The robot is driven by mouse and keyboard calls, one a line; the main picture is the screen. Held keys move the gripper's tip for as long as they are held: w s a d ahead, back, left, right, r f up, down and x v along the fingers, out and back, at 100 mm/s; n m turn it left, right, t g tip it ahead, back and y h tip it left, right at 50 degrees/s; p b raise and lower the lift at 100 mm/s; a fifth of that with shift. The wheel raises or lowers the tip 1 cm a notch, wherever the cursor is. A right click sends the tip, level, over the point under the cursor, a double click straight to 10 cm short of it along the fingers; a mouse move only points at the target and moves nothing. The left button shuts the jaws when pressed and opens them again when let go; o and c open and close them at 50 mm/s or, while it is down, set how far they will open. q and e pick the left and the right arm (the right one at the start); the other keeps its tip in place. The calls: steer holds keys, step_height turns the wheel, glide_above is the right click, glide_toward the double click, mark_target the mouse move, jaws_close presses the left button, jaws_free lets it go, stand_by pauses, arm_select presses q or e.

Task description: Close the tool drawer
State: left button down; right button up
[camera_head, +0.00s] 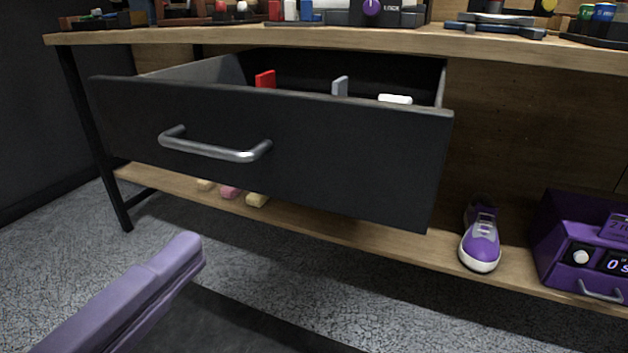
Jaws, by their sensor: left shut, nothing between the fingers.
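The tool drawer (330,150) is black with a silver bar handle (213,150). It hangs under the workbench top and is pulled well out, its front turned slightly towards the left. Inside, a red item (265,79), a grey item (340,86) and a white item (395,99) show above the front panel. My left gripper (188,250), lavender, comes in from the lower left. It is shut and empty, below the drawer front and handle and apart from them in the picture. My right gripper is not in view.
The wooden bench top (330,38) carries several tools and bottles. On the lower shelf (340,236) stand a purple sneaker (480,240), a purple box with a display (570,245) and several small blocks (230,192). A black bench leg (95,150) stands left of the drawer.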

mark_target(292, 156)
arm_select(q)
steer(key=b+x, duration=0.3)
steer(key=x, duration=0.9)
steer(key=shift+w+b, duration=0.35)
steer(key=shift+w, duration=0.05)
steer(key=shift+w+d, duration=0.2)
steer(key=shift+w, duration=0.35)
steer(key=shift+w, duration=0.1)
